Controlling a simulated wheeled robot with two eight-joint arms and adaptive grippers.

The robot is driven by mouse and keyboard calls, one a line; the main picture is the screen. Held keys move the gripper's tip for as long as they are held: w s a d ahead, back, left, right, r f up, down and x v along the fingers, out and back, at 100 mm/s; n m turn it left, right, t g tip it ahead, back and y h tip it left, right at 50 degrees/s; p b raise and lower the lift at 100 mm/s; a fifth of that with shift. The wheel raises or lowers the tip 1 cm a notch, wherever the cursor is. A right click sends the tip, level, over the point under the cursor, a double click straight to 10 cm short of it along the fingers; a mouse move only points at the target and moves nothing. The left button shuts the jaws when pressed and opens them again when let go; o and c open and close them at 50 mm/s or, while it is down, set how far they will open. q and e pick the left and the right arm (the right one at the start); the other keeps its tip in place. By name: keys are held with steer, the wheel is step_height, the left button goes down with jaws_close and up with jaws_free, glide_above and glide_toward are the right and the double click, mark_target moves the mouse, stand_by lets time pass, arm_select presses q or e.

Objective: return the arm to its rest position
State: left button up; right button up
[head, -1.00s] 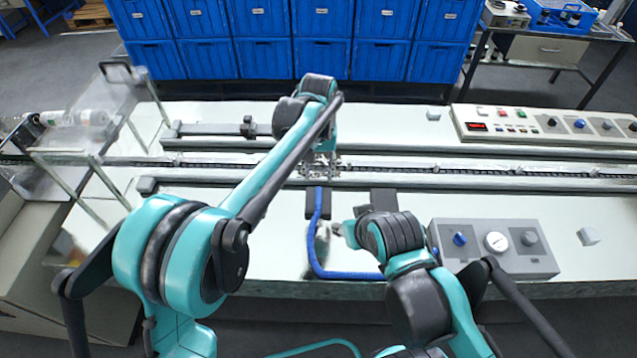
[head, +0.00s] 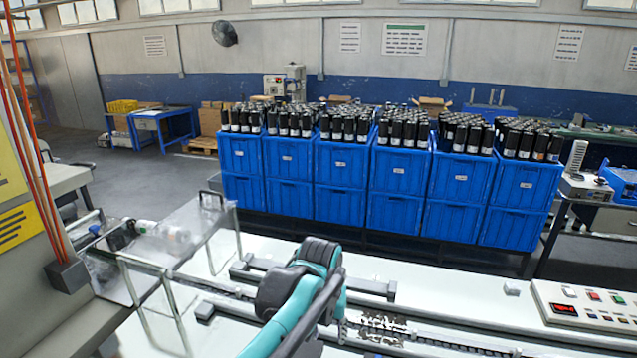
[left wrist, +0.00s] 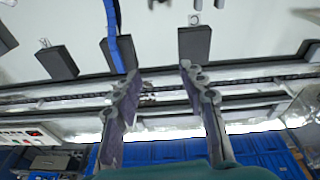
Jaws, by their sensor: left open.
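My left arm (head: 300,295) reaches up from the bottom edge of the head view, over the white machine table (head: 430,285). Beyond the fingers are the conveyor rails (left wrist: 250,98) and dark blocks (left wrist: 195,43). A blue strip (left wrist: 113,38) lies beside them. My right arm and gripper are out of view.
Stacked blue crates (head: 340,175) filled with black-and-white bottles stand behind the table. A clear guard (head: 205,235) on a metal frame rises at the left. A control panel (head: 590,310) with buttons sits at the right. The floor at the back left is open.

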arm_select(q)
steer(key=s+a+f+n+t, duration=0.1)
steer(key=s+a+f+t, duration=0.1)
steer(key=s+a, duration=0.6)
steer(key=s+a+f+n+t, duration=0.1)
steer(key=s+a+f+t, duration=0.1)
steer(key=s+a, duration=0.6)
steer(key=a+t, duration=0.1)
steer(key=a, duration=0.3)
steer(key=shift+f+y, duration=0.25)
steer(key=shift+y, duration=0.15)
steer(key=shift+a, duration=0.1)
